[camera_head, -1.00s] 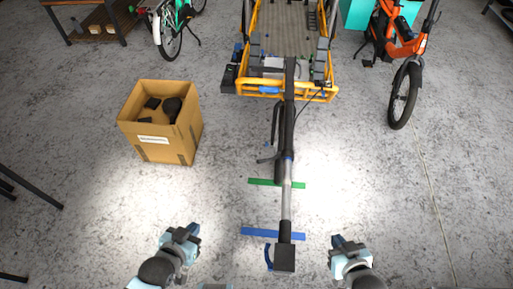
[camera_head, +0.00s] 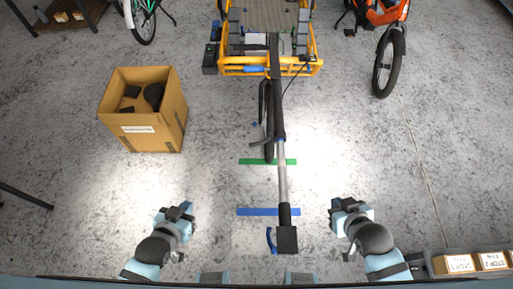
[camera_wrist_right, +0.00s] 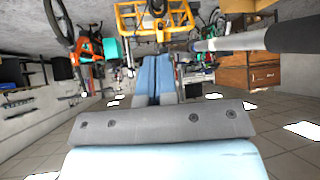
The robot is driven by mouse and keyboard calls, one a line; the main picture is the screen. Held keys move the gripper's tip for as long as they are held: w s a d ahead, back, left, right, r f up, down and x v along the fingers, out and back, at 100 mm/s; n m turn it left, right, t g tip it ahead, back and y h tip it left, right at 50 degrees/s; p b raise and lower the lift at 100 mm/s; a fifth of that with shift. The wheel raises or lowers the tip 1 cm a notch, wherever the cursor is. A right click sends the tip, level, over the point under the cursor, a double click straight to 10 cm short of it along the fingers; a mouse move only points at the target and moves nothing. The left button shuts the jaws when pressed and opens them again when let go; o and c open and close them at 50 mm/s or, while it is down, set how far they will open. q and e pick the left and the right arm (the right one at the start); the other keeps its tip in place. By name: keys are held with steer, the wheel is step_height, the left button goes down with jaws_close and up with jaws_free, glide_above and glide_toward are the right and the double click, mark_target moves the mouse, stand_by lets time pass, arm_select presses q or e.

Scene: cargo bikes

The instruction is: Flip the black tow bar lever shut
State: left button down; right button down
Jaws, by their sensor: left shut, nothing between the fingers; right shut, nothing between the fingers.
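The tow bar (camera_head: 282,175) runs from the yellow cargo bike's front frame down the picture to a black block (camera_head: 287,240). A small dark piece (camera_head: 259,143) sticks out left of the bar at mid-length; it may be the black lever, but it is too small to tell. A blue lever (camera_head: 270,238) sits beside the end block. My left gripper (camera_head: 186,209) is shut and empty, left of the bar's near end. My right gripper (camera_head: 338,207) is shut and empty, right of it. In the right wrist view its blue fingers (camera_wrist_right: 155,80) are together; the bar (camera_wrist_right: 255,41) passes at upper right.
The yellow cargo bike (camera_head: 232,66) stands at the top. A cardboard box (camera_head: 150,143) with dark items stands at left, an orange bike (camera_head: 386,62) at upper right. Small labelled boxes (camera_head: 458,264) lie at lower right. The floor around the bar's near end is clear.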

step_height(320, 180, up, 9)
steer(key=s+n+g+h, duration=0.1)
steer(key=s+g, duration=0.1)
steer(key=g, duration=0.1)
steer(key=w+a+r+n, duration=0.2)
steer(key=w+a+n, duration=0.2)
steer(key=a+n, duration=0.15)
steer(key=w+a+f+n+t+y, duration=0.1)
steer(key=w+a+n, duration=0.2)
steer(key=a+n, duration=0.45)
steer(key=w+a+n+t+y, duration=0.1)
steer(key=w+a+n+t, duration=0.15)
steer(key=a+n, duration=0.45)
steer(key=w+d+f+n, duration=0.1)
steer(key=w+f+n, duration=0.3)
steer(key=n, duration=1.2)
step_height(320, 180, down, 5)
steer(key=shift+r+t+p, duration=0.2)
steer(key=shift+t+p, duration=0.2)
steer(key=shift+t, duration=0.05)
